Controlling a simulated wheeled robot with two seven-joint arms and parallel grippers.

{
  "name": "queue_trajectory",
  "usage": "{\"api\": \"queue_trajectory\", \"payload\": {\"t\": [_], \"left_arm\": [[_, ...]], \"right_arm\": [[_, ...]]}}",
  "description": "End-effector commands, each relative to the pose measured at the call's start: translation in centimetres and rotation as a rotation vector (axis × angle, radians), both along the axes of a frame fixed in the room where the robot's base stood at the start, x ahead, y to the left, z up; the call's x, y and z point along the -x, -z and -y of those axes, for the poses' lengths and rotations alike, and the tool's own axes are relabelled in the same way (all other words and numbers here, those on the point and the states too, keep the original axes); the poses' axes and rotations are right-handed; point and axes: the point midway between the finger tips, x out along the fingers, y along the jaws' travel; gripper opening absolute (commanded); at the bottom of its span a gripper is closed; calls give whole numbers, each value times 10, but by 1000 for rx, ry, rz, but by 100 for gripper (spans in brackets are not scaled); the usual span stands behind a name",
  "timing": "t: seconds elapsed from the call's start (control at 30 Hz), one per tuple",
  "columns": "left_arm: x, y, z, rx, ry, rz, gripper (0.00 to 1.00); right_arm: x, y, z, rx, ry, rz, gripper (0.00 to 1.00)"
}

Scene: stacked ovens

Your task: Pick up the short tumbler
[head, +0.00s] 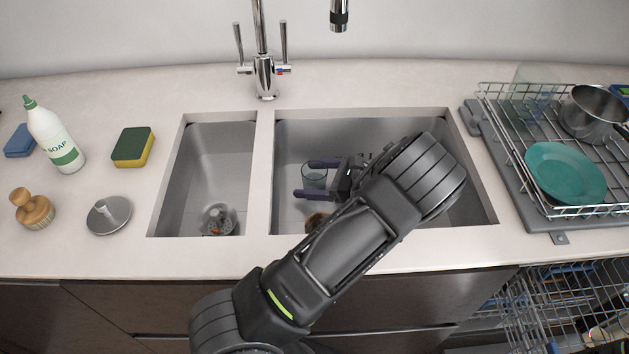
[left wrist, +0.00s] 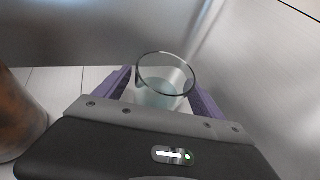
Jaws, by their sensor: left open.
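The short tumbler (head: 314,179) is a clear glass standing in the right basin of the sink (head: 290,128). It also shows in the left wrist view (left wrist: 164,80), upright, near the basin walls. My left gripper (head: 308,179) is down in the basin, open, with its purple fingers on either side of the tumbler. In the left wrist view, one finger is at the tumbler's left and the other at its right. I cannot tell whether either finger touches the glass. My right gripper is not in view.
A brown object (left wrist: 18,115) stands in the basin close to my left gripper, partly hidden by my arm in the head view. The tap (head: 263,75) rises behind the sink. A dish rack (head: 540,205) with a teal plate (head: 565,172) and pot is at right.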

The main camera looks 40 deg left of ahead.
Motion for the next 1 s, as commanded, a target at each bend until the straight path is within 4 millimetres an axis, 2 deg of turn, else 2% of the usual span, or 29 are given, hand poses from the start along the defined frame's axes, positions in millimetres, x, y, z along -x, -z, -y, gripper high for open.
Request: {"api": "queue_trajectory", "payload": {"t": [0.1, 0.2, 0.8, 1.0], "left_arm": [[5, 5, -15, -1, -2, -2, 79], [7, 9, -21, -1, -1, -2, 79], [6, 9, -22, 0, 0, -1, 79], [6, 9, -22, 0, 0, -1, 63]], "right_arm": [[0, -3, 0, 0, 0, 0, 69], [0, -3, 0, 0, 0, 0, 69], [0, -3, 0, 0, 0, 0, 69], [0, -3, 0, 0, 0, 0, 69]]}}
